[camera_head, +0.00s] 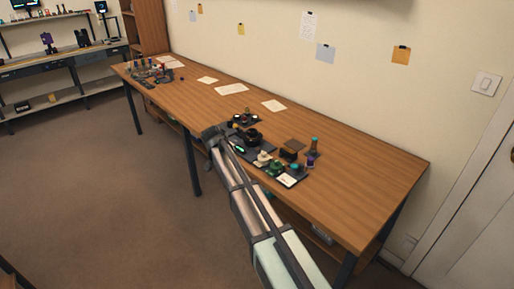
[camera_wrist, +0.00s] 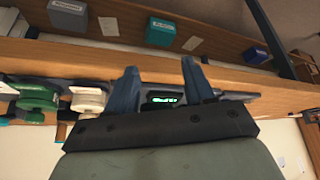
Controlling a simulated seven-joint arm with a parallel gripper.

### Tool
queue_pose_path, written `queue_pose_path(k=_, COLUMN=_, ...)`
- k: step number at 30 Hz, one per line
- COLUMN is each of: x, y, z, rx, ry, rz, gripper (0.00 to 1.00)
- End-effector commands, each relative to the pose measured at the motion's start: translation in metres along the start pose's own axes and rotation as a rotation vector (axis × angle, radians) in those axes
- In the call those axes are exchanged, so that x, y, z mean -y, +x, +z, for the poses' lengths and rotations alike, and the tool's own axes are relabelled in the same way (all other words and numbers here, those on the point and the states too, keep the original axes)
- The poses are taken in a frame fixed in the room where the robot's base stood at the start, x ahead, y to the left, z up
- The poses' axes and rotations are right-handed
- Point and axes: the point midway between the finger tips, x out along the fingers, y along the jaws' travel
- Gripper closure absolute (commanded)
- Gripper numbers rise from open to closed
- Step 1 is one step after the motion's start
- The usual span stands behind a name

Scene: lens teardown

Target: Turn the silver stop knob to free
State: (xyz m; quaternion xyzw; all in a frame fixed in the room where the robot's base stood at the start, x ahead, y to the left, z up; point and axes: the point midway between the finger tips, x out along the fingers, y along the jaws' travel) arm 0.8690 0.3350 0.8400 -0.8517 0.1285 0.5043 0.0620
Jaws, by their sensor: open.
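I cannot make out a silver stop knob in either view; it is too small or hidden. On the wooden table (camera_head: 350,170) a cluster of lens work parts stands at the front edge, with a dark round part (camera_head: 252,135), a cream part (camera_head: 262,159) and a green part (camera_head: 276,169). My gripper (camera_head: 213,134) is at the table's front edge, left of these parts. In the wrist view its two blue fingers (camera_wrist: 160,68) are spread apart with nothing held. Beyond them lies a dark device with a lit green display (camera_wrist: 162,100); the cream part (camera_wrist: 88,100) and green part (camera_wrist: 37,100) are to its left.
A brown block (camera_head: 292,148) and small bottles (camera_head: 310,161) stand right of the cluster. Paper sheets (camera_head: 232,89) lie towards the wall. More small items (camera_head: 158,72) stand at the far left end. The table's right part is clear. Boxes (camera_wrist: 160,32) sit on a shelf below.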

Motion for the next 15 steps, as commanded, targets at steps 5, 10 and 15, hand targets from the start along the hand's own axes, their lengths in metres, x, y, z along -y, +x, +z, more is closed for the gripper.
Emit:
queue_pose_path(k=5, x=-0.024, y=-0.033, z=-0.056, rx=0.032, ry=0.081, rz=0.025, gripper=0.47)
queue_pose_path(k=10, x=-0.056, y=-0.062, z=-0.099, rx=0.078, ry=0.149, rz=0.051, gripper=0.47)
queue_pose_path(k=15, x=-0.075, y=-0.081, z=-0.12, rx=0.107, ry=0.186, rz=0.063, gripper=0.47)
